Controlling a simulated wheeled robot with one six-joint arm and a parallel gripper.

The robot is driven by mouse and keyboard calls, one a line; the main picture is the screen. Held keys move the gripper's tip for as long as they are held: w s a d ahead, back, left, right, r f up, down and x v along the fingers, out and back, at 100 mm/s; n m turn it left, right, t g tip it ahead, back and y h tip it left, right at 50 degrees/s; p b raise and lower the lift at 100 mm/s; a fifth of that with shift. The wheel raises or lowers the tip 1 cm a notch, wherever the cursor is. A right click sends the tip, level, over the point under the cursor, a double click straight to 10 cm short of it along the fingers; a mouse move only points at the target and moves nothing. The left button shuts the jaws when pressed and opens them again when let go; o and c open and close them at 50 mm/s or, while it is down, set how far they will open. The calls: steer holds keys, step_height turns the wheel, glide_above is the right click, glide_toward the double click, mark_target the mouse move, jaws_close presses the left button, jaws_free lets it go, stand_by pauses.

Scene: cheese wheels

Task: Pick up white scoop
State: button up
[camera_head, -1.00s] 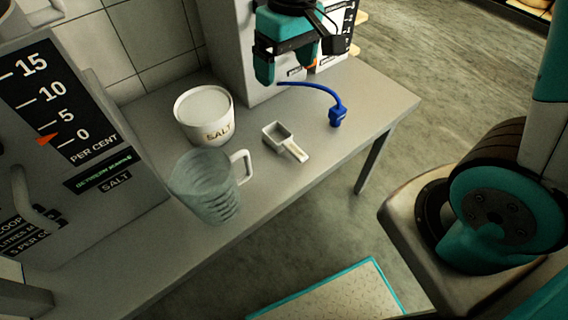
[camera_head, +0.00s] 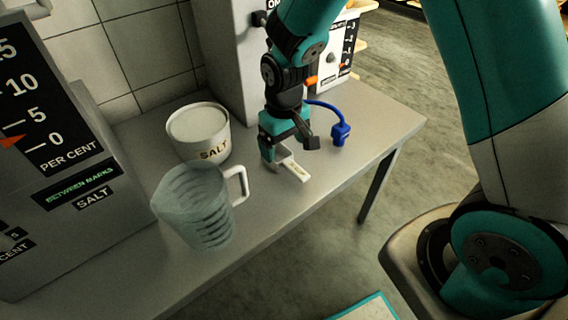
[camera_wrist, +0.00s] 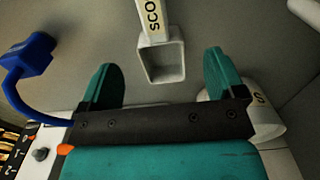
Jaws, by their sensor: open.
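The white scoop (camera_head: 292,169) lies on the grey table. In the head view its handle points toward the front right, and my gripper hides part of its bowl. In the wrist view the square scoop bowl (camera_wrist: 162,62) shows between and just beyond my two teal fingertips, with the lettered handle running off the top edge. My gripper (camera_head: 283,158) is open, pointing down over the bowl end. In the wrist view my gripper (camera_wrist: 160,75) has its fingers apart on either side of the bowl, with nothing between them held.
A white salt tub (camera_head: 198,135) and a clear ribbed jug (camera_head: 198,212) with a white handle stand left of the scoop. A grey box with salt markings (camera_head: 70,190) stands at the left. The table's front edge is near.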

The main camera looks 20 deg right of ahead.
steer(key=shift+w+f+b, duration=0.1)
steer(key=shift+f+b, duration=0.35)
steer(key=shift+f, duration=2.3)
steer(key=c, duration=1)
steer(key=shift+r, duration=0.15)
step_height(320, 180, up, 20)
steer(key=p, duration=0.3)
